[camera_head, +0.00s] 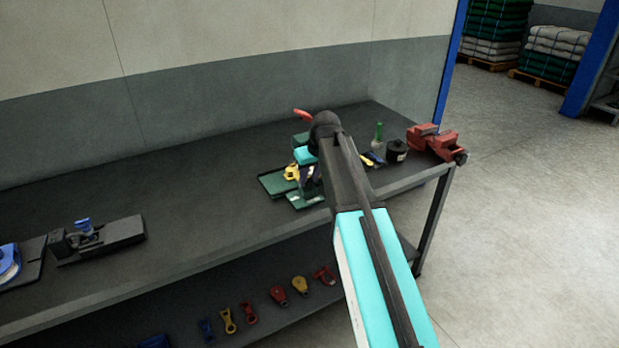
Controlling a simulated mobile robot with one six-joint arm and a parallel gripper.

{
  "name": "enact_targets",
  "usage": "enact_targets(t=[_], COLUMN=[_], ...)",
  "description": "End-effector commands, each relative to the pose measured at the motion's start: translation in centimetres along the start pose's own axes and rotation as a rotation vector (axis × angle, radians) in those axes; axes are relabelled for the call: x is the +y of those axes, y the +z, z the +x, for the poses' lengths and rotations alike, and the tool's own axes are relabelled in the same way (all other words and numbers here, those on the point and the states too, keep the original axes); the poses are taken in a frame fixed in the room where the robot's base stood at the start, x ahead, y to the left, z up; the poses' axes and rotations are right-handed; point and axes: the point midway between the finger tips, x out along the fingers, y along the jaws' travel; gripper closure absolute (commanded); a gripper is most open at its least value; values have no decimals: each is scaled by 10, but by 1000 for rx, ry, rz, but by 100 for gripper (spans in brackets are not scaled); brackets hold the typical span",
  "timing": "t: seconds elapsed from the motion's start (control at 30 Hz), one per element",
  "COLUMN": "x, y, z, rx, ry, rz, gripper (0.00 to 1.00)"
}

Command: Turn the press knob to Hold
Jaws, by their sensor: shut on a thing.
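A green press (301,138) stands on the dark workbench, with a red lever (303,115) at its top and a green tray-like part (275,183) at its front left. My arm crosses in front and hides much of it. My gripper (309,175) is small and mostly hidden below the cyan wrist link, down at the press. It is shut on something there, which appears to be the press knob. The knob itself and its marks, including Hold, cannot be made out. A yellow piece (291,172) shows just left of the gripper.
Right of the press are a green bottle-like item (378,132), a black round container (396,151) and a red vise (434,141). A black fixture (98,239) and a blue-and-white reel (8,262) are left. The bench between is clear. Several coloured fittings lie on the lower shelf.

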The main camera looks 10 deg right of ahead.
Motion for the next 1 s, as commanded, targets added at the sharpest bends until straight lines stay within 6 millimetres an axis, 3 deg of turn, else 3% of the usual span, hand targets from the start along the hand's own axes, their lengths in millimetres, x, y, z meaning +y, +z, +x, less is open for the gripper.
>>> enact_targets(t=[0.07, 0.1, 0.2, 0.67, 1.0], x=[2, 2, 3, 1, 1], y=[0, 0, 0, 0, 0], z=[0, 0, 0, -4, -33], rx=[1, 1, 1, 1, 2], ry=[4, 4, 3, 0, 0], rz=[0, 0, 0, -1, -1], gripper=[95, 71, 54, 54, 54])
